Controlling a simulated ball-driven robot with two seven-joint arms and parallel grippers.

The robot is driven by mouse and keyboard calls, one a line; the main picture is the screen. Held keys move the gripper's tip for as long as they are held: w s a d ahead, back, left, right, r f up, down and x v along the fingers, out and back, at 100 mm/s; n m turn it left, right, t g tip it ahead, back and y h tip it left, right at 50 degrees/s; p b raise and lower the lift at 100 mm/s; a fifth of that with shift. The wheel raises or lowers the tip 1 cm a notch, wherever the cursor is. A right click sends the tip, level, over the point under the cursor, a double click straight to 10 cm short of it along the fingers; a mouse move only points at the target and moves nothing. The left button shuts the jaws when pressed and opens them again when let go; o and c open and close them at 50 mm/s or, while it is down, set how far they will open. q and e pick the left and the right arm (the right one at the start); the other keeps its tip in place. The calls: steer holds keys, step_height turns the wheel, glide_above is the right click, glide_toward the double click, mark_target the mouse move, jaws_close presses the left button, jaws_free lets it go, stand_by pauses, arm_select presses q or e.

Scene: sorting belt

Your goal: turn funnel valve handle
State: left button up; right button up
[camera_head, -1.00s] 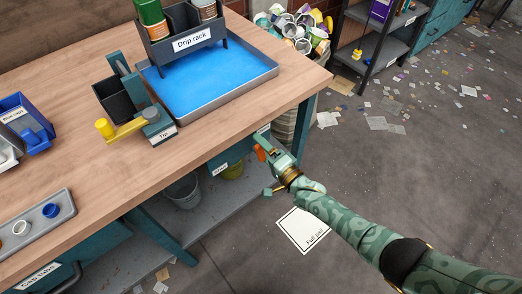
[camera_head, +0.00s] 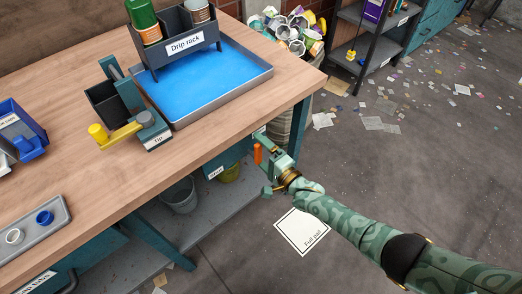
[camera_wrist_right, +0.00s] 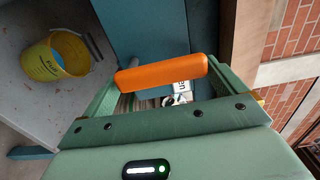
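An orange handle (camera_head: 257,153) shows beneath the right front edge of the workbench, beside my right gripper (camera_head: 262,163). In the right wrist view the orange handle (camera_wrist_right: 162,74) lies crosswise between the two green fingers of my right gripper (camera_wrist_right: 158,85). The fingers are spread wide, one near each end of the handle; I cannot tell whether either touches it. No funnel can be made out, and what the handle is fixed to is mostly hidden. My left gripper is not in view.
The wooden workbench (camera_head: 95,190) is just above my right gripper. A yellow bucket (camera_wrist_right: 55,57) stands below it on the grey shelf, near a grey bucket (camera_head: 179,195). A drip rack (camera_head: 183,42) and a yellow-handled tipper (camera_head: 125,132) stand on top. Floor to the right has scattered scraps.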

steer(key=shift+s+d+r, duration=0.1)
steer(key=shift+s+d, duration=0.1)
steer(key=shift+s, duration=0.05)
arm_select(q)
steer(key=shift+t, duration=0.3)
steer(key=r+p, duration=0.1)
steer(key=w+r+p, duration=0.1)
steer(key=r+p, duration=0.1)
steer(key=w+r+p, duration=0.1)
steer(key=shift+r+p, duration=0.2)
steer(key=shift+p, duration=0.2)
arm_select(e)
steer(key=v, duration=1.5)
steer(key=shift+s+d, duration=0.2)
steer(key=shift+s, duration=0.1)
